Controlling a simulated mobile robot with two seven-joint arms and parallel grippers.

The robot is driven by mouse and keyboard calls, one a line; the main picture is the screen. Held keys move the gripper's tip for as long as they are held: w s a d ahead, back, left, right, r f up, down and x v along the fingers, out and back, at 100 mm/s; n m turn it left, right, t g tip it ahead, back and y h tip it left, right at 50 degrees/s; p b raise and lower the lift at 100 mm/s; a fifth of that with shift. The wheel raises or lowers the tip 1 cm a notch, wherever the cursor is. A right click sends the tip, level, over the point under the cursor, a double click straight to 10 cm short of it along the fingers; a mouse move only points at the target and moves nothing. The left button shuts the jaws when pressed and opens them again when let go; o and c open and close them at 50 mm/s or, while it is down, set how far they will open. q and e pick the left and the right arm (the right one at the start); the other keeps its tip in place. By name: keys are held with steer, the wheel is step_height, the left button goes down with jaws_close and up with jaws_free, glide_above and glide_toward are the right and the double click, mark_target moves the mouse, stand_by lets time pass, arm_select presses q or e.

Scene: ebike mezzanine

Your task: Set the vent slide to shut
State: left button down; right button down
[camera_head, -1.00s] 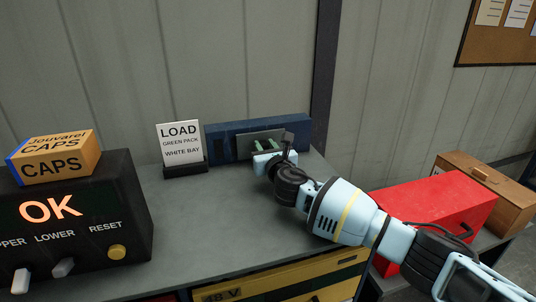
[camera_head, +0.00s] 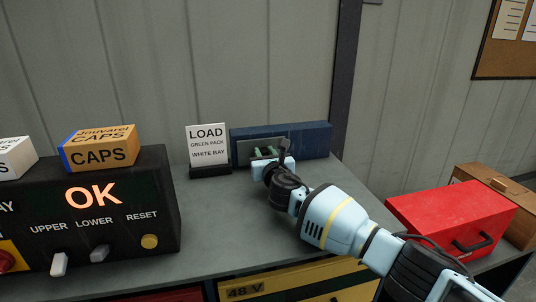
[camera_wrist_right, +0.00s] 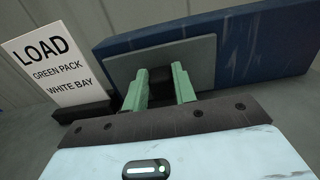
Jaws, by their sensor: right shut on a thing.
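The vent is a long dark blue housing (camera_head: 310,141) standing at the back of the grey bench; it also shows in the wrist view (camera_wrist_right: 250,50). Its grey slide plate (camera_head: 243,152) sits at the left part of the housing. In the wrist view the plate (camera_wrist_right: 200,55) carries a dark knob (camera_wrist_right: 160,77). My right gripper (camera_head: 265,153) is at the plate, its green fingers (camera_wrist_right: 160,88) shut on the knob, one on each side. The gripper hides part of the plate in the head view. My left gripper is not in view.
A LOAD sign (camera_head: 207,147) stands just left of the vent. A black control box (camera_head: 85,215) with lit OK, switches and caps boxes (camera_head: 100,148) is at left. A red toolbox (camera_head: 450,220) and wooden box (camera_head: 495,190) lie right. The bench middle is clear.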

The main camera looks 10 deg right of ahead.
steer(key=shift+a+r, duration=0.1)
steer(key=shift+a, duration=0.15)
steer(key=c, duration=1.1)
jaws_free()
steer(key=shift+a, duration=0.1)
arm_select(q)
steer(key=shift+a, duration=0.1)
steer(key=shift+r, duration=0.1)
arm_select(e)
steer(key=shift+s, duration=0.1)
steer(key=shift+s, duration=0.3)
steer(key=s+p, duration=0.1)
steer(key=s, duration=0.2)
steer(key=s+p, duration=0.1)
steer(key=s, duration=0.2)
steer(key=shift+d+r, duration=0.1)
steer(key=shift+d, duration=0.1)
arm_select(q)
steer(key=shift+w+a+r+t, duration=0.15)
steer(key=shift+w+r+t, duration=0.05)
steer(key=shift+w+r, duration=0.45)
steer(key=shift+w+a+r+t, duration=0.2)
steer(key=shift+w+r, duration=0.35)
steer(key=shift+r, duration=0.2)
arm_select(e)
steer(key=shift+s, duration=0.55)
steer(key=shift+f, duration=0.2)
